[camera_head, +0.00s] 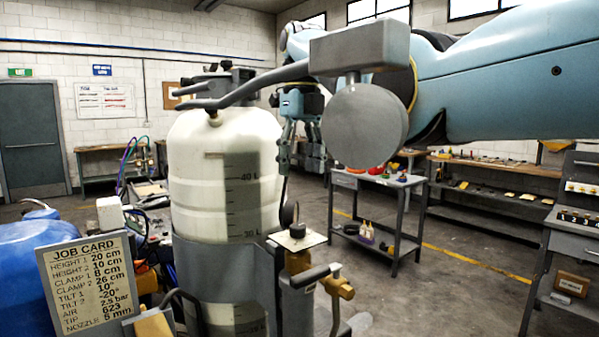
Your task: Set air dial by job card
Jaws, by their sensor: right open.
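The job card (88,288) stands at the lower left; its air line seems to read 2.5 bar, in small print. A small dark knob (297,230) sits on a pale plate (298,241) low in front of the white tank (225,180); I cannot tell whether it is the air dial. A plain grey disc (365,125) hangs under a grey block; no scale shows on it. My right gripper (300,160) is open and empty, pointing down beside the tank, behind the grey bar and left of the disc. My left gripper is out of view.
A grey handlebar (265,84) crosses above the tank and partly hides my right arm. A blue tank (28,270) stands at the left. A small trolley (380,185) and a workbench (500,170) stand behind; open floor (455,275) lies at the right.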

